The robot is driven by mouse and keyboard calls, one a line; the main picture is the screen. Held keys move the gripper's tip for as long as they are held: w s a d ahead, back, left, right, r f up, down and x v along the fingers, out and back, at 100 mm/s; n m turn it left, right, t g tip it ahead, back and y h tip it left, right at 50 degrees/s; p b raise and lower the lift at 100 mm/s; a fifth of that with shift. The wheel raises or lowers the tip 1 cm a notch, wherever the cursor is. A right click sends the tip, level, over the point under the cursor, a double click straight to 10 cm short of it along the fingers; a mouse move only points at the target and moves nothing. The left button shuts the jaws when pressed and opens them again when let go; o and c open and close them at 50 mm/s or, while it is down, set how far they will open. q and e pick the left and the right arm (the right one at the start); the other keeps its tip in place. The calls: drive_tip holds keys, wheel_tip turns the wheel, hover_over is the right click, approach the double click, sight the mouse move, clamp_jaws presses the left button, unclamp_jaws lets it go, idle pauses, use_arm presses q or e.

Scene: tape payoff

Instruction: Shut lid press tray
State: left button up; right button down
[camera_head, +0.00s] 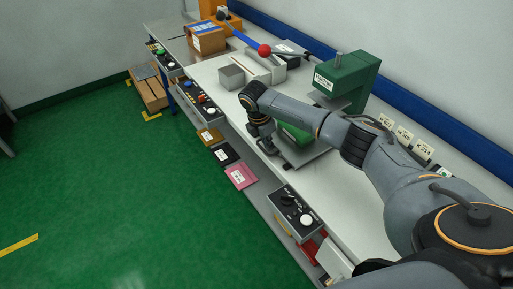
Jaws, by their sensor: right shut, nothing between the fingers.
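A green press (343,76) with a white label and a grey knob on top stands at the back of the white bench, right of the middle. Its label is too small to read. In front of it, partly hidden by my right arm, lies a flat grey tray-like plate (309,156) with a green part (294,133) above it. I cannot tell how far the plate sticks out. My right gripper (268,147) points down at the bench's front side, beside the plate's left edge. It is shut and empty; whether it touches the plate is unclear. My left gripper is not in view.
A device with a blue lever and red ball (264,50) stands farther along the bench, near a grey box (231,77) and a cardboard box (206,40). Button panels (297,210) line the front edge. The green floor (110,190) at left is clear.

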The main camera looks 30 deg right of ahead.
drive_tip(key=d, duration=0.4)
drive_tip(key=d+b, duration=0.1)
drive_tip(key=d, duration=0.3)
drive_tip(key=w+d+b, duration=0.1)
drive_tip(key=d, duration=0.4)
drive_tip(key=shift+f, duration=0.1)
drive_tip(key=shift+d, duration=0.45)
drive_tip(key=shift+d+r, duration=0.1)
drive_tip(key=shift+r, duration=0.1)
